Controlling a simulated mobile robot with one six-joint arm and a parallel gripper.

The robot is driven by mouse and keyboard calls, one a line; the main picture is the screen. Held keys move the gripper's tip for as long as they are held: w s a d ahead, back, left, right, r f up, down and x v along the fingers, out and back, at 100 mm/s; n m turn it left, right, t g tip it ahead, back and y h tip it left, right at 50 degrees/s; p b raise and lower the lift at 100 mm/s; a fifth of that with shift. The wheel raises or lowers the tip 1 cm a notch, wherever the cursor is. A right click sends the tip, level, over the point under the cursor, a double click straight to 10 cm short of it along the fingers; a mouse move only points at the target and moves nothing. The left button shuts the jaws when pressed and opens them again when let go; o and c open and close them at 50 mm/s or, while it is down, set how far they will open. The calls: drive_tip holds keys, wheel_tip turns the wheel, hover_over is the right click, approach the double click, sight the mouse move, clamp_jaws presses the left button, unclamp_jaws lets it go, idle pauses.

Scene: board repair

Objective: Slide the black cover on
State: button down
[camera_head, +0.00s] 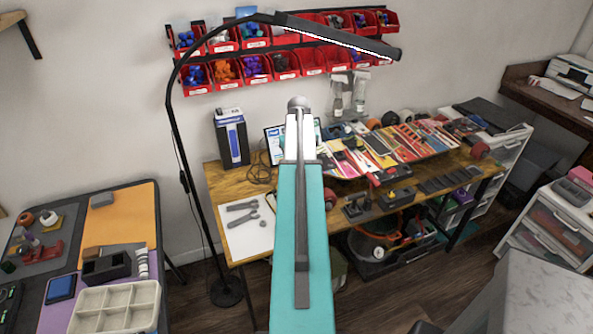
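My teal arm (303,250) reaches up through the middle of the picture and ends in grey and white parts with a round grey joint. No gripper fingers show, so what my gripper holds cannot be seen. I cannot make out which thing is the black cover. A small black open box (106,267) sits on the left table. A dark device with a blue face (61,288) lies to its left. My arm hides part of the back workbench.
The left table (112,212) also bears a pale compartment tray (116,309). A black lamp (178,150) stands between the tables. A pale grey worktop (540,292) is at lower right.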

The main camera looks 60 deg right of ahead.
drive_tip(key=shift+f, duration=0.2)
idle(0.7)
drive_tip(key=shift+f, duration=0.35)
drive_tip(key=shift+f, duration=0.3)
idle(1.5)
drive_tip(key=shift+f+b, duration=0.3)
drive_tip(key=shift+f, duration=0.45)
drive_tip(key=shift+f, duration=0.2)
idle(1.4)
drive_tip(key=shift+f, duration=0.7)
drive_tip(key=shift+f, duration=0.4)
idle(1.5)
